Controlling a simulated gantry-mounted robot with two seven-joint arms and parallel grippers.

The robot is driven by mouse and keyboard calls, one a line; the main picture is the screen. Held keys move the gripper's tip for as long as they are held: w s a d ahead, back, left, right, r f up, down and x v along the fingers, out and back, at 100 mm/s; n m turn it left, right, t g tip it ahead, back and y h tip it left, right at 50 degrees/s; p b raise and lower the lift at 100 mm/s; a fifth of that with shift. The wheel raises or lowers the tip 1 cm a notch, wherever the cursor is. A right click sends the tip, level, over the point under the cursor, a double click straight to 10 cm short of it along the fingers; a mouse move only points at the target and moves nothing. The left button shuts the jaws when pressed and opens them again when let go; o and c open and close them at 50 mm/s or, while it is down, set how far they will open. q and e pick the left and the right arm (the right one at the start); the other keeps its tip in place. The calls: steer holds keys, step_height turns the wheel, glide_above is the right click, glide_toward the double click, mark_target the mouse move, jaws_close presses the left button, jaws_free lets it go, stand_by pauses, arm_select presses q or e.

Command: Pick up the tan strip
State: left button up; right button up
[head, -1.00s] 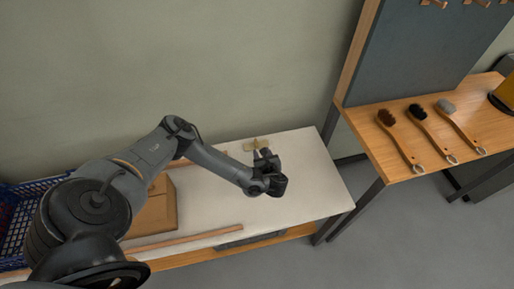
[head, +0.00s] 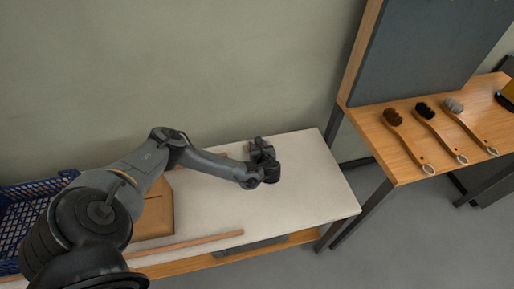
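My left gripper (head: 262,152) is over the back part of the white-topped table (head: 300,185), with its hand and wrist hiding the spot beneath. The small tan piece seen there a second ago is now hidden behind the gripper, so I cannot tell whether the fingers touch it. The fingers are too dark and small to show whether they are open or shut. My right gripper is not in view.
A thin wooden rail (head: 190,243) runs along the table's front edge. A brown box-like item (head: 158,212) and a blue crate (head: 18,222) are at the left. Three brushes, one being a dark-bristled brush (head: 408,142), lie on a wooden table at right. The white table's right end is clear.

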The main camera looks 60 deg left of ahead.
arm_select(q)
jaws_close()
steer(key=shift+r, duration=0.1)
stand_by(0.4)
